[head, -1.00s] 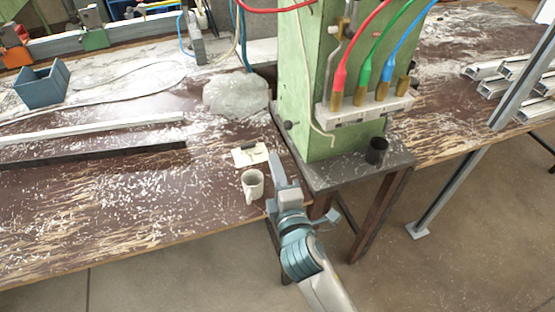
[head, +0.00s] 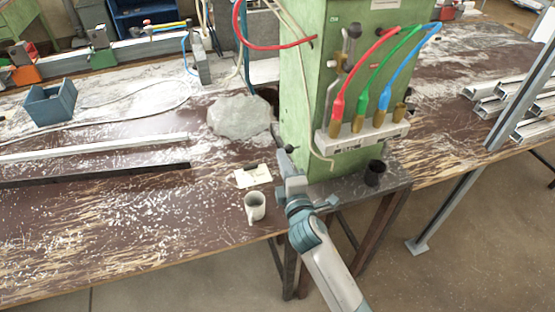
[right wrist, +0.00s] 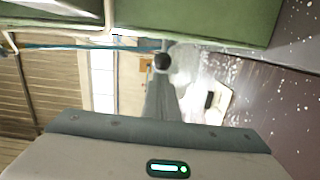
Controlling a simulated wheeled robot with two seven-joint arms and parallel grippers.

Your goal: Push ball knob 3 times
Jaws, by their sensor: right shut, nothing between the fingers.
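The ball knob (head: 291,149) is a small black ball on the left side of the green cabinet (head: 308,110), low above the stand. It also shows in the right wrist view (right wrist: 162,62), just past the tip of my right gripper. My right gripper (head: 281,154) is shut and empty, with its tip close beside the knob in the head view. I cannot tell whether the tip touches the knob. In the right wrist view the grey fingers (right wrist: 162,98) point at the knob. My left gripper is not in view.
A white mug (head: 255,208) and a paper note (head: 253,176) lie on the bench near my right gripper. A crumpled plastic bag (head: 240,117) lies behind them. A black cup (head: 375,172) stands on the cabinet's stand. Coloured hoses (head: 362,70) hang on the cabinet front.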

